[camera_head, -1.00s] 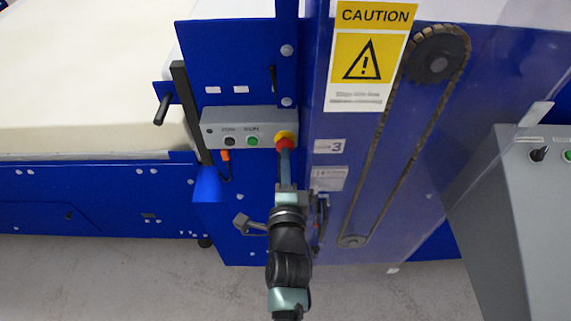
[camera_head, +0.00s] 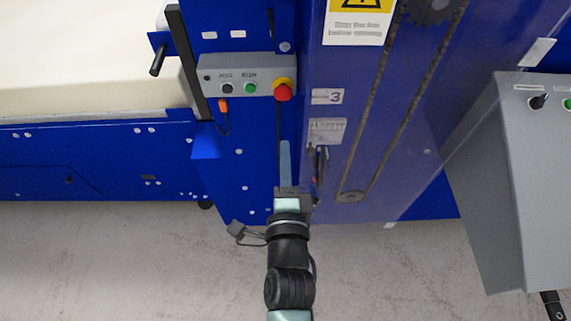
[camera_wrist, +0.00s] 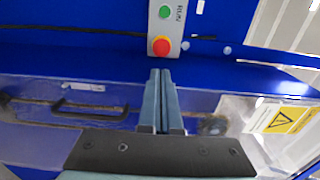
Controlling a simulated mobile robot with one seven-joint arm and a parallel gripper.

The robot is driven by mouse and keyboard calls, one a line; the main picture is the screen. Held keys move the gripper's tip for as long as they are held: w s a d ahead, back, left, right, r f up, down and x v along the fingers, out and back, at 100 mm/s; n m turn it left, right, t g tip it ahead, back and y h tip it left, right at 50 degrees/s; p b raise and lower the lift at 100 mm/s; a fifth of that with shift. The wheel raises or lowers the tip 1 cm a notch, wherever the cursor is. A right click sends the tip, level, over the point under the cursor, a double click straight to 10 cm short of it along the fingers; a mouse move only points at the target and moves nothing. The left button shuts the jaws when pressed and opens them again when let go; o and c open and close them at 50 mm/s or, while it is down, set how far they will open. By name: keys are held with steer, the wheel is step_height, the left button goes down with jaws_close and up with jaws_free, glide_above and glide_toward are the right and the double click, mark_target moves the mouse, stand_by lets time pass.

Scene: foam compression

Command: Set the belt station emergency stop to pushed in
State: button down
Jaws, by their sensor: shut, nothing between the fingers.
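The emergency stop, a red mushroom button (camera_head: 283,92) on a yellow base, sits at the right end of a grey control box on the blue machine. In the wrist view the red button (camera_wrist: 161,46) shows just beyond my fingertips. My gripper (camera_head: 285,146) is shut and empty, with its fingers pointing at the box. It is apart from the button, below it in the head view. It also shows in the wrist view (camera_wrist: 160,74). I cannot tell from these frames whether the button is in or out.
The grey box (camera_head: 213,75) also carries a black and a green button (camera_head: 250,88). A clear guard with a chain (camera_head: 400,125) is on the right. A black lever (camera_head: 160,58) stands at left. A grey console (camera_head: 510,180) is at far right.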

steer(key=shift+s+r, duration=0.1)
steer(key=shift+s, duration=0.8)
steer(key=shift+s, duration=0.15)
